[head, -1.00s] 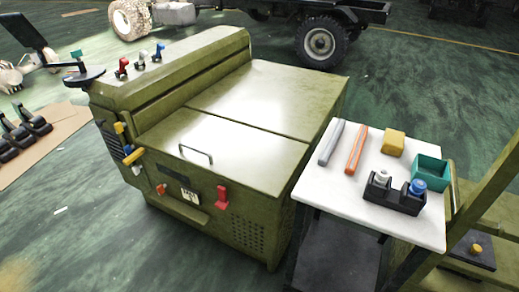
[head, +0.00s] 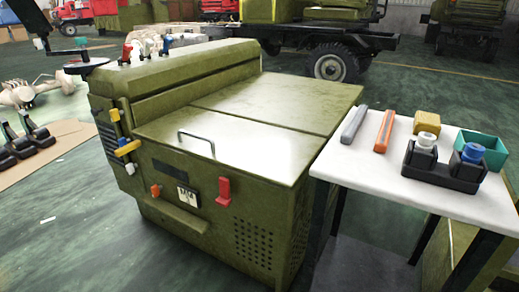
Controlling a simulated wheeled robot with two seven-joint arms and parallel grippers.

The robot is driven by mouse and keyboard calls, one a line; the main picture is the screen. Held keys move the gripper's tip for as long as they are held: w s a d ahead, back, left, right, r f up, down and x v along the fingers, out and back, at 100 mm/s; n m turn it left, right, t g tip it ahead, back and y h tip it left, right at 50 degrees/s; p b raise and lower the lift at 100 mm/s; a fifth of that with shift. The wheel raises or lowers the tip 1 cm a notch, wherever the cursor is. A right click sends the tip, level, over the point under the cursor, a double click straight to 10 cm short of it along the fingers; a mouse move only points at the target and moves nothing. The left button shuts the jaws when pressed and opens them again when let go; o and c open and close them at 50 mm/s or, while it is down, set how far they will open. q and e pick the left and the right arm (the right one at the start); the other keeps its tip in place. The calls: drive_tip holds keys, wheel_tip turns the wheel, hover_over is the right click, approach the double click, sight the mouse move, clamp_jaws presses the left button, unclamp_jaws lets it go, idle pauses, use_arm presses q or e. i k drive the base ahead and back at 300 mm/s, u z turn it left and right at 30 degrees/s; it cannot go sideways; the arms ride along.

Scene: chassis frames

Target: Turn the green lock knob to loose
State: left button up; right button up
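A small green piece (head: 82,41) sits above a dark handwheel (head: 86,65) at the left end of the olive-green machine (head: 240,120). It may be the green lock knob. It is too small to tell how it is turned. A red knob (head: 127,51), a white knob and a blue knob (head: 166,46) stand in a row on the machine's top ledge.
A white table (head: 330,165) right of the machine holds a grey bar (head: 354,124), an orange bar (head: 384,131), a yellow block (head: 427,123), a teal bin (head: 484,147) and a black holder (head: 440,170) with white and blue knobs. Open green floor lies in front at left.

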sight(80, 41)
drive_tip(key=u, duration=0.15)
drive_tip(key=k, duration=0.2)
drive_tip(key=u, duration=0.8)
drive_tip(key=i, duration=0.45)
drive_tip(key=u, duration=0.05)
